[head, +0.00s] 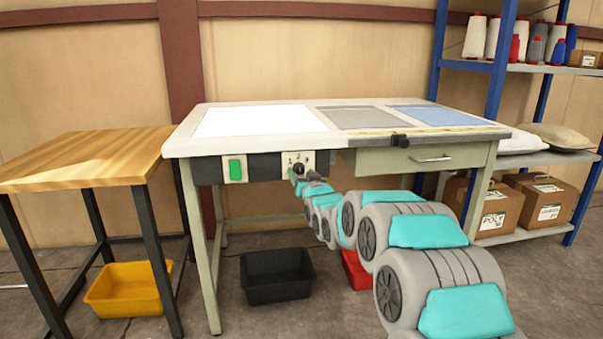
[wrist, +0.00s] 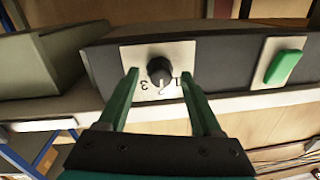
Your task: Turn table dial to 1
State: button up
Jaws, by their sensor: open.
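The dial (wrist: 160,70) is a round black knob on a pale plate (wrist: 185,52) on the dark front strip of the table. The wrist view is upside down, so the numbers 3 and 1 appear inverted to the left and right below the knob. The mark at 2 is partly covered, and the knob's exact setting is hard to read. My gripper (wrist: 158,76) has green fingers spread open, one on each side of the knob, with visible gaps. In the head view the dial plate (head: 308,157) is at the table front, and my arm's end covers part of the knob.
A green button (wrist: 284,66) sits on a plate beside the dial; it also shows in the head view (head: 235,169). The white-topped table (head: 180,147) has a drawer (head: 425,159) to the right. Yellow (head: 128,290) and black bins (head: 277,276) stand on the floor.

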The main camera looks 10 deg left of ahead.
jog(key=shift+w+a, duration=0.15)
jog(key=shift+w, duration=0.3)
jog(key=shift+c, duration=0.2)
grip_shut()
